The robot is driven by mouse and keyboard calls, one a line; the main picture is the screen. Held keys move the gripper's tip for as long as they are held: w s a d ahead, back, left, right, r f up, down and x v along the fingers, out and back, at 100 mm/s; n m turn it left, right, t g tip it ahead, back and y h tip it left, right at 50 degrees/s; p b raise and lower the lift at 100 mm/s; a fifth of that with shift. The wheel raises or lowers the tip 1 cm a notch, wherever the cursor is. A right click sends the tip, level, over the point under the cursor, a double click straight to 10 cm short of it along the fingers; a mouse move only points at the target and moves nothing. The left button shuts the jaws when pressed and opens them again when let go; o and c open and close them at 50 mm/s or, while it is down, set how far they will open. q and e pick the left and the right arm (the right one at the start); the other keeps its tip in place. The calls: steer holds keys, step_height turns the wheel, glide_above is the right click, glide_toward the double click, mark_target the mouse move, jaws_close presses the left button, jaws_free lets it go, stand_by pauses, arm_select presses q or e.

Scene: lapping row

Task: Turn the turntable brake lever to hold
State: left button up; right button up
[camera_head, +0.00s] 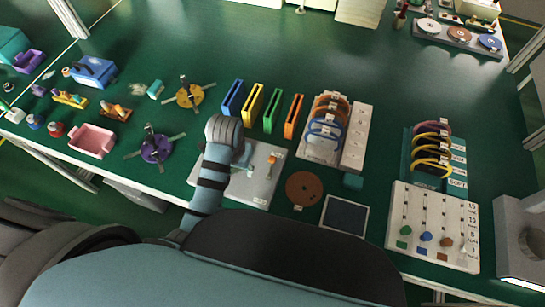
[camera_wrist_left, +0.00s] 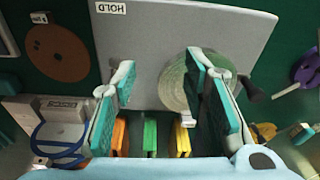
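A grey plate (camera_head: 232,192) lies near the front edge of the green table. It also shows in the wrist view (camera_wrist_left: 145,50) with a HOLD label (camera_wrist_left: 111,7) near one corner. A round pale green turntable disc (camera_wrist_left: 172,82) sits on it, partly behind a finger. A dark knob (camera_wrist_left: 251,90) shows beside the disc. In the head view a small orange upright part (camera_head: 271,166) stands on the plate; I cannot tell whether it is the brake lever. My left gripper (camera_wrist_left: 165,88) is open above the plate, its teal fingers apart and nothing visibly held. My right gripper is out of view.
Blue, yellow, green and orange slotted pieces (camera_head: 253,104) stand just behind the plate. A brown disc (camera_head: 304,188) and a dark square pad (camera_head: 344,215) lie to its right. A purple spoked piece (camera_head: 156,147) is at left. The table behind is mostly clear.

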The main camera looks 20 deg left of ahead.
arm_select(q)
step_height(320, 180, up, 7)
steer(key=m+g, duration=0.1)
glide_above(273, 157)
step_height(273, 157, down, 14)
steer(key=b, duration=0.3)
steer(key=shift+f, duration=0.15)
steer(key=shift+s, duration=0.1)
steer(key=shift+c, duration=0.6)
jaws_close()
